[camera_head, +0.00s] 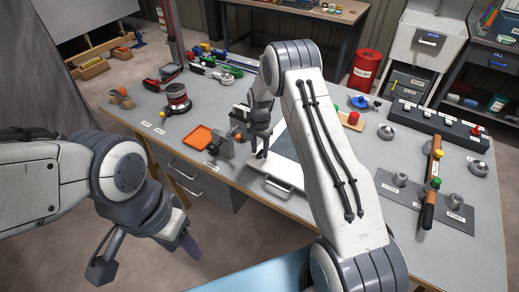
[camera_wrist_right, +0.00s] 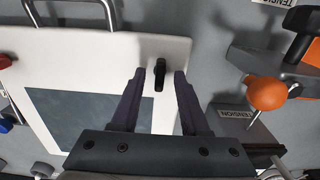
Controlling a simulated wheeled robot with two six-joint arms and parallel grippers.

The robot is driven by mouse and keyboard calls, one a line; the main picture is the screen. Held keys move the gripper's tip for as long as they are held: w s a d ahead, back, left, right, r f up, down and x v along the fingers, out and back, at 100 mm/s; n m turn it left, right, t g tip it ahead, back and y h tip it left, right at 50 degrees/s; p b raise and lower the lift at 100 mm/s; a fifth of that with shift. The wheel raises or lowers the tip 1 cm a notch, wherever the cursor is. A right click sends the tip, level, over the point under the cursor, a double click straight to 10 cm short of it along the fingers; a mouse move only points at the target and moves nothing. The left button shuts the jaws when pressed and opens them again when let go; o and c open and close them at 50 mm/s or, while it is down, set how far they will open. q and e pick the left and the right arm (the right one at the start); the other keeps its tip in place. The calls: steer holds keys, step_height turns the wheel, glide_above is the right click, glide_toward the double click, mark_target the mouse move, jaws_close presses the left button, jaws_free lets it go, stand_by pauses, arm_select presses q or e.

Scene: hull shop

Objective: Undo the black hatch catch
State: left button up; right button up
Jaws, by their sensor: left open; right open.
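The black hatch catch (camera_wrist_right: 160,75) is a small dark bar on the white hatch panel (camera_wrist_right: 100,50), which has a dark grey window (camera_wrist_right: 85,120). The catch lies lengthwise between the two fingers of my right gripper (camera_wrist_right: 160,82); both fingers are open, with a gap on each side. In the head view the right gripper (camera_head: 259,152) points down at the near left part of the white panel (camera_head: 284,172) and hides the catch. My left gripper (camera_head: 146,258) is open and empty, off the near left side of the bench.
In the right wrist view, an orange ball knob (camera_wrist_right: 267,93) on a tension fixture stands close right of the gripper. A metal handle (camera_wrist_right: 75,8) is at the top. In the head view, an orange tray (camera_head: 197,138) and a reel (camera_head: 176,97) stand left on the bench (camera_head: 140,128).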

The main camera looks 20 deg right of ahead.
jaws_close()
steer(key=shift+n, duration=0.3)
steer(key=n+b, duration=0.1)
steer(key=n, duration=0.2)
steer(key=shift+s+n+b, duration=0.1)
steer(key=shift+n+b, duration=0.2)
steer(key=n+b, duration=0.1)
steer(key=n, duration=0.8)
steer(key=shift+b, duration=0.35)
steer(key=n, duration=0.4)
steer(key=shift+n, duration=0.3)
